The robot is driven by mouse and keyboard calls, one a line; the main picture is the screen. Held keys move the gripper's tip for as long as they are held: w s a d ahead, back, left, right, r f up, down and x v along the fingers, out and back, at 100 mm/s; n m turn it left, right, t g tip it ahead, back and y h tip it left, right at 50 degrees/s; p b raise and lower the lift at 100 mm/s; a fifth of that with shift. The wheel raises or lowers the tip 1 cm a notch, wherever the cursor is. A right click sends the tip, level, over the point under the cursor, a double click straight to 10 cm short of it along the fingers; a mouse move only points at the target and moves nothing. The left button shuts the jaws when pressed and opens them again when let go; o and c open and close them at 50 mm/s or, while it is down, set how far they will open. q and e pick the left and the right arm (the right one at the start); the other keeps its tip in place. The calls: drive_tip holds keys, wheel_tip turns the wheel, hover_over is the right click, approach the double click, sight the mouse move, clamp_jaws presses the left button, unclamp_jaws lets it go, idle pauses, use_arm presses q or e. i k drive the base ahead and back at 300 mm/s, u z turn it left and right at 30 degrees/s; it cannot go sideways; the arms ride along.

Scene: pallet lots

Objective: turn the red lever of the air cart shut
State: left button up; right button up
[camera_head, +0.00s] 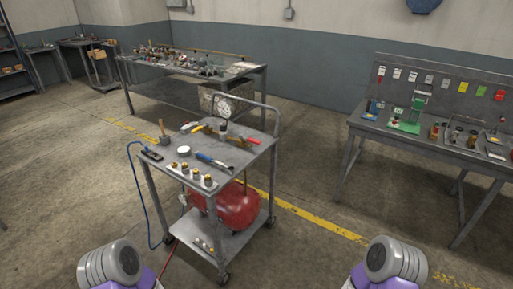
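The air cart (222,161) stands in the middle of the floor in the head view, a grey metal trolley with a red tank (238,206) on its lower part. A small red handle (251,140), which looks like the red lever, lies near the right side of the cart's top, beside a brownish part. It is too small to tell its exact angle or whether the valve is open. A round white gauge (225,108) stands at the back of the top. Only parts of my two arms show at the bottom edge, well short of the cart; neither gripper is in view.
The cart top also holds a blue-handled tool (212,160), several brass-topped pieces and a dark device with a blue hose (134,185). A cluttered workbench (150,83) stands behind, another bench (400,131) at right. The floor before the cart is clear.

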sight(254, 140)
drive_tip(key=z, duration=0.55)
drive_tip(key=i, duration=1.5)
drive_tip(key=u, duration=0.65)
